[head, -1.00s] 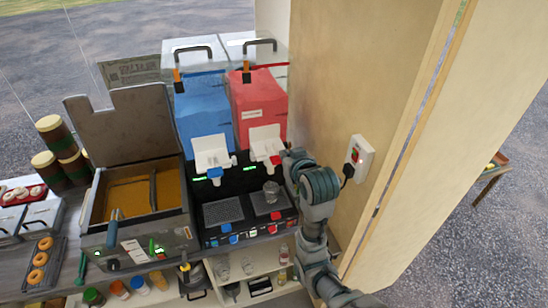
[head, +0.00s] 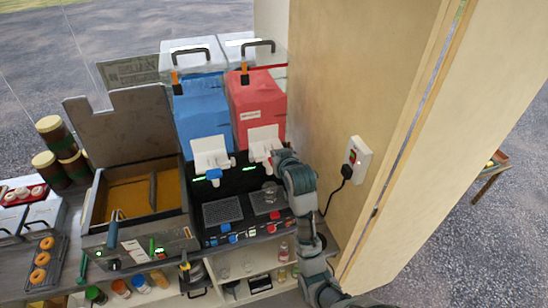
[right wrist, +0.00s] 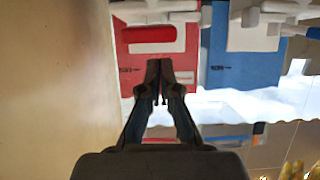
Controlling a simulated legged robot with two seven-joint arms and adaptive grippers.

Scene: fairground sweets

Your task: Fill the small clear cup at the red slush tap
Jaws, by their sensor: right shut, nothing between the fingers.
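The red slush tank (head: 257,105) stands at the right of the machine, with its white tap (head: 264,140) on the front. The small clear cup (head: 270,188) stands upright on the drip tray below that tap; its contents are too small to tell. My right gripper (head: 279,155) is up at the red tap and hides its red lever in the head view. In the right wrist view its fingers (right wrist: 160,72) are shut and empty, pointing at the red tank front (right wrist: 140,52), near a red bar (right wrist: 147,34). My left gripper is not in view.
The blue slush tank (head: 203,118) with its tap (head: 211,155) stands just left. A wall with a socket (head: 357,158) is close on the right of my arm. A fryer (head: 140,240) stands left of the machine. Shelves with jars and bottles are below.

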